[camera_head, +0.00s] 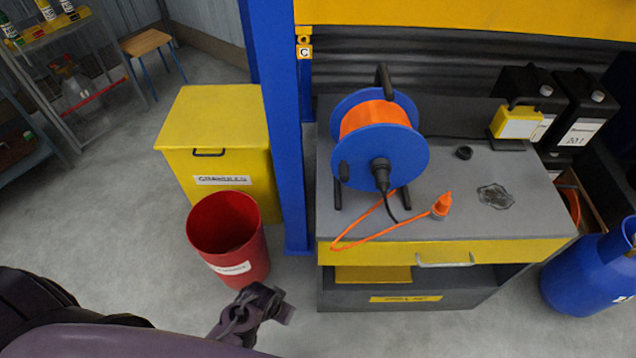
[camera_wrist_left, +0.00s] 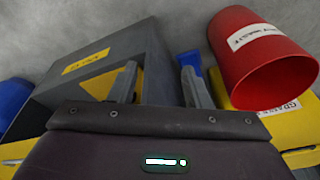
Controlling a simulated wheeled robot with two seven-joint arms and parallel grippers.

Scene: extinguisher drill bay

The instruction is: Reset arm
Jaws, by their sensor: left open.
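My left gripper (camera_head: 264,302) is at the bottom of the head view, just in front of the red bin and left of the workbench. Its two fingers stand apart in the left wrist view (camera_wrist_left: 163,84), with nothing between them. The gripper appears empty and apart from the bin and the bench. My right gripper is not in view.
The red bin (camera_head: 243,260) stands before a yellow granules box (camera_head: 215,110). A blue post (camera_head: 283,150) rises beside the workbench (camera_head: 460,215), which holds a cable reel (camera_head: 395,160). A blue cylinder (camera_head: 580,275) stands right.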

